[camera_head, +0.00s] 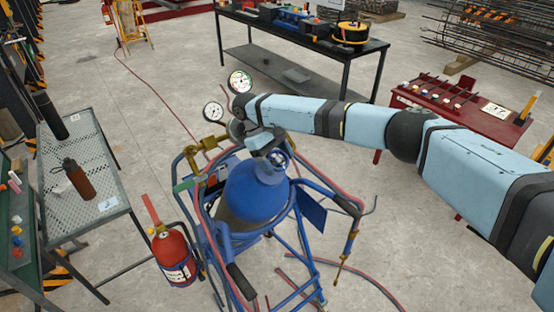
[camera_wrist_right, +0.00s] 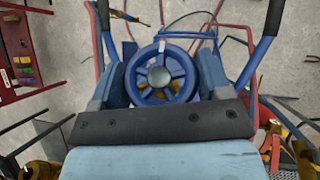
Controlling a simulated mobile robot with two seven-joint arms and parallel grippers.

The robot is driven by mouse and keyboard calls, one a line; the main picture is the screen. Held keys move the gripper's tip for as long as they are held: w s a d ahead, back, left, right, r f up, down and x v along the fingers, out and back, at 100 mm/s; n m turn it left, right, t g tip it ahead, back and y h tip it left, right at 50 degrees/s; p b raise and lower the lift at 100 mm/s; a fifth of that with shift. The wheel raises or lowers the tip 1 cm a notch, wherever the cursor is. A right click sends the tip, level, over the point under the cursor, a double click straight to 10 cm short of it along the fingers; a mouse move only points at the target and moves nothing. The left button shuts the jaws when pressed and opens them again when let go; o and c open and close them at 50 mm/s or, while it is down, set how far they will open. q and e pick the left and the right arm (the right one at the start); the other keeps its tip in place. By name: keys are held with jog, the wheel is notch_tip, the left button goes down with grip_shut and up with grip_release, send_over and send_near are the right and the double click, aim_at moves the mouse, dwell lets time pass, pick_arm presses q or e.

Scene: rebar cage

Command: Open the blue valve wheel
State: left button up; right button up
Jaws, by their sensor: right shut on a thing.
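The blue valve wheel (camera_wrist_right: 160,76) is seen face-on in the right wrist view, with spokes and a grey hub. In the head view the wheel (camera_head: 280,159) sits on top of the blue gas cylinder (camera_head: 254,194), partly hidden by my gripper. My right gripper (camera_wrist_right: 162,80) has one finger on each side of the wheel and is shut on its rim. In the head view the right gripper (camera_head: 273,150) comes down on the wheel from above. My left gripper is in neither view.
Two gauges (camera_head: 239,82) stand close behind the wrist. A blue tube-frame cart with hoses surrounds the cylinder. A red fire extinguisher (camera_head: 175,256) stands left of it. A mesh table (camera_head: 108,180) is at left, a red table (camera_head: 470,108) at right, a black workbench (camera_head: 300,38) behind.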

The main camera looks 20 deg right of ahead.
jog(key=shift+f, duration=0.1)
dwell(0.3)
jog(key=o, duration=0.9)
jog(key=shift+w+a+r, duration=0.1)
jog(key=shift+w+r, duration=0.1)
jog(key=shift+r, duration=0.2)
jog(key=shift+v, duration=6.5)
jog(key=shift+s, duration=0.15)
